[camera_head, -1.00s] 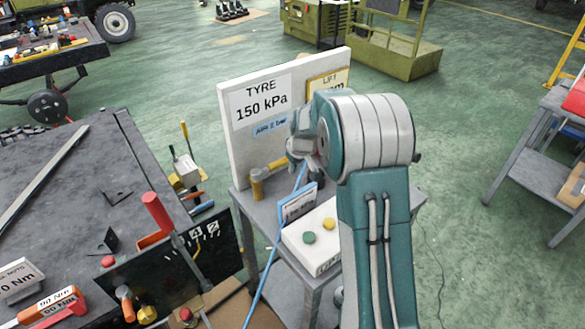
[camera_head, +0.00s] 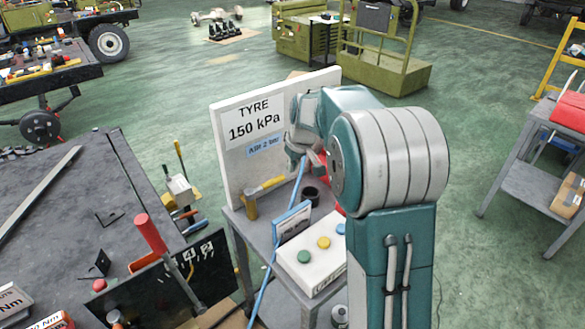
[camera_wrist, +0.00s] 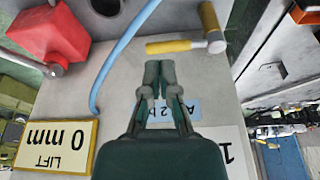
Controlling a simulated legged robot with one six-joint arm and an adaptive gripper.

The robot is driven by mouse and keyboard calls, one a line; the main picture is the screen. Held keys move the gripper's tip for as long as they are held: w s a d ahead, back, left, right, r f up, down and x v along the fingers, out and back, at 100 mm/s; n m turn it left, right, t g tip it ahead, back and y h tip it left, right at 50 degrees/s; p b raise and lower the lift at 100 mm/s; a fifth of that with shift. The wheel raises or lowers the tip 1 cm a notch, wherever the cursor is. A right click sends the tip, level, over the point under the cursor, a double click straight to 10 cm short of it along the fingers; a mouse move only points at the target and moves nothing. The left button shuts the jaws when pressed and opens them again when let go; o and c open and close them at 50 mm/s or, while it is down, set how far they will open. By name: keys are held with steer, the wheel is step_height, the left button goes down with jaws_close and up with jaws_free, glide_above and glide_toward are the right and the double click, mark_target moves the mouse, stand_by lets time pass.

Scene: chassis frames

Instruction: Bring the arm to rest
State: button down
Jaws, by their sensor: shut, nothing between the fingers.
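My arm shows in the head view, its large grey-banded teal elbow (camera_head: 390,160) in front of the small grey table (camera_head: 238,220). The forearm reaches back toward the white sign board (camera_head: 217,150). In the wrist view my gripper (camera_wrist: 160,70) is shut and empty, its fingertips together. It is over the board's face, between the LIFT 0 mm sign (camera_wrist: 58,147) and the TYRE sign (camera_wrist: 215,150).
A yellow-handled hammer (camera_wrist: 185,45), a blue hose (camera_wrist: 125,50) and a red block (camera_wrist: 50,45) lie close to my fingertips in the wrist view. A white button box (camera_head: 312,262) stands beside my arm. A dark workbench (camera_head: 60,190) is at left.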

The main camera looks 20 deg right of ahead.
steer(key=shift+a, duration=0.25)
steer(key=s+a+r+m+t, duration=0.1)
steer(key=s+a+r, duration=0.2)
steer(key=s+r, duration=0.35)
steer(key=s+a+r, duration=0.4)
steer(key=s, duration=0.6)
steer(key=s+a+f+m+t, duration=0.1)
steer(key=s+a+f, duration=0.1)
steer(key=s, duration=1.4)
steer(key=shift+s+m+h, duration=0.15)
steer(key=shift+m+h, duration=0.15)
steer(key=shift+h, duration=0.1)
